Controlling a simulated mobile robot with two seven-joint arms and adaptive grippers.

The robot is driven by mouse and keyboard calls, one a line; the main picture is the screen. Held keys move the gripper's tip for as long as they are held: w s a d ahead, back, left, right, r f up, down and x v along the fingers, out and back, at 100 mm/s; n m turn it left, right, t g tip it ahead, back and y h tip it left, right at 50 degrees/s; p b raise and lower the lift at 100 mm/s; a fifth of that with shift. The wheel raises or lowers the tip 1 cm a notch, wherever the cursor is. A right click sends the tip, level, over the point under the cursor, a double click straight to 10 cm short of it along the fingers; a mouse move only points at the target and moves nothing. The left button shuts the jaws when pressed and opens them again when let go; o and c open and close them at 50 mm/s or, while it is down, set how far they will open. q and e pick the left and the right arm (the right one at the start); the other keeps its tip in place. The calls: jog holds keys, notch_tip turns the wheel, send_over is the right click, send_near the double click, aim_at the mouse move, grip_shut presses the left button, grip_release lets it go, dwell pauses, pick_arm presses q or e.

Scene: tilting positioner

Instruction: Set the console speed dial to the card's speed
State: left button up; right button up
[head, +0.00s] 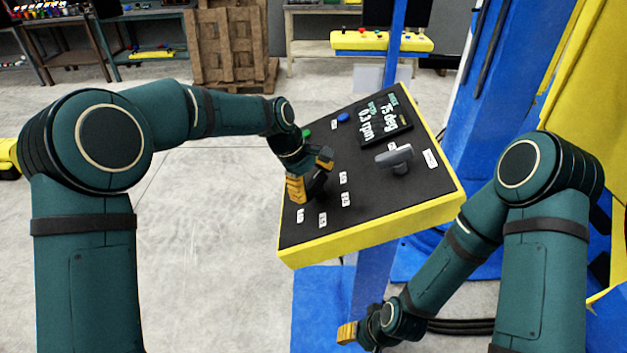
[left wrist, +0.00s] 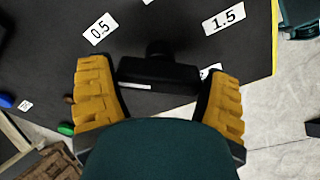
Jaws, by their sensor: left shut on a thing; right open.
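The console (head: 380,215) has a tilted black face with a yellow rim. A dark card (head: 384,120) at its top reads 75 deg and 0.3 rpm. My left gripper (head: 311,175) is shut on the black speed dial (head: 319,186), whose bar-shaped knob (left wrist: 158,76) lies between the yellow fingers in the left wrist view. A white mark shows near the knob's left end there. White labels ring the dial; 0.5 (left wrist: 99,29) and 1.5 (left wrist: 224,19) are readable, another is partly hidden by a finger. My right gripper (head: 347,333) is open, low in front of the console.
A grey lever handle (head: 395,157) stands on the console right of the dial. A blue button (head: 343,117) and a green button (head: 306,134) sit at the upper left. A blue post and a yellow structure (head: 590,80) stand at the right.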

pick_arm(q)
jog(key=m, duration=0.3)
jog(key=shift+a+f+m, duration=0.1)
jog(key=shift+m, duration=0.2)
jog(key=m+b, duration=0.1)
jog(key=m, duration=0.3)
jog(key=shift+s+f+m+h, duration=0.1)
jog(key=shift+m+h, duration=0.2)
jog(key=m, duration=0.3)
jog(key=shift+a+m+b, duration=0.15)
jog(key=shift+m+b, duration=0.15)
jog(key=shift+b, duration=0.1)
jog(key=m, duration=0.4)
jog(key=shift+a+f+m+h+b, duration=0.1)
jog(key=shift+m+h+b, duration=0.2)
jog(key=shift+h+b, duration=0.1)
jog(key=m, duration=0.5)
jog(key=shift+a+m+b, duration=0.1)
jog(key=shift+m+b, duration=0.2)
jog(key=m, duration=0.5)
jog(key=shift+w+m+g+h, duration=0.25)
jog(key=shift+m+g+h, duration=0.05)
jog(key=shift+g, duration=0.1)
